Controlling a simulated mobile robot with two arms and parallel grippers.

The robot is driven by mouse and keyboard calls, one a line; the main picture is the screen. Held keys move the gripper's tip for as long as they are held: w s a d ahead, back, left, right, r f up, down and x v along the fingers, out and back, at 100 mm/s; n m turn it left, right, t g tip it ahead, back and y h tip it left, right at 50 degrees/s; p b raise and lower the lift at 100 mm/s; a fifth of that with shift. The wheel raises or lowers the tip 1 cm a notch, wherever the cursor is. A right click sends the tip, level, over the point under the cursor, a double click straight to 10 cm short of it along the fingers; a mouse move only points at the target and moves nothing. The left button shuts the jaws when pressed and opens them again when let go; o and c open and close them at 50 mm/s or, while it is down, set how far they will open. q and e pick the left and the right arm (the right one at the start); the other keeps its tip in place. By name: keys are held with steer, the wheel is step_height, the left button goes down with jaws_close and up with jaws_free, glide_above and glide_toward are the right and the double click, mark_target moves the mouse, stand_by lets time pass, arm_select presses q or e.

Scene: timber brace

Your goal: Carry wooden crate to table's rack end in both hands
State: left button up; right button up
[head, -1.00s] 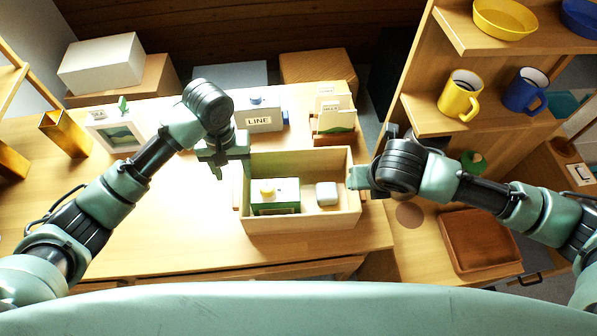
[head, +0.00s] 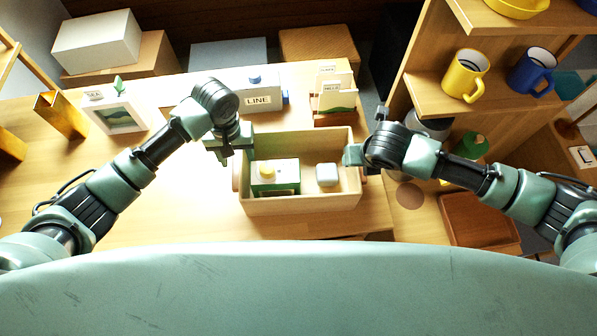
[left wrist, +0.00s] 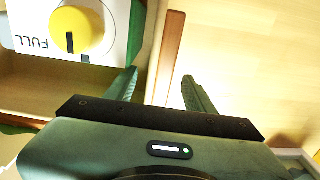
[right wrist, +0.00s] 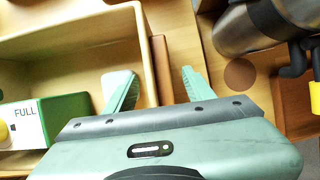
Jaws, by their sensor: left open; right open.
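The wooden crate (head: 300,206) stands on the table in front of me. It holds a green and white box with a yellow knob (head: 268,172) and a small pale block (head: 327,175). My left gripper (head: 232,150) is open at the crate's left end. In the left wrist view its fingers (left wrist: 160,92) are spread on either side of the end wall and its brown strip (left wrist: 167,55). My right gripper (head: 352,155) is open at the right end. In the right wrist view its fingers (right wrist: 158,88) straddle that wall and brown strip (right wrist: 160,68). Contact cannot be told.
A box marked LINE (head: 255,98) and a card holder (head: 336,103) stand behind the crate. A picture frame (head: 122,117) is at left. A shelf rack with a yellow mug (head: 465,76) and blue mug (head: 535,72) rises at right, above a brown tray (head: 480,219).

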arm_select(q)
steer(key=shift+f, duration=0.85)
arm_select(e)
steer(key=shift+x, duration=0.85)
arm_select(q)
jaws_close()
arm_select(e)
steer(key=shift+s, duration=0.1)
jaws_close()
arm_select(q)
steer(key=shift+w+r, duration=0.1)
steer(key=shift+r, duration=0.05)
arm_select(e)
steer(key=shift+r, duration=0.2)
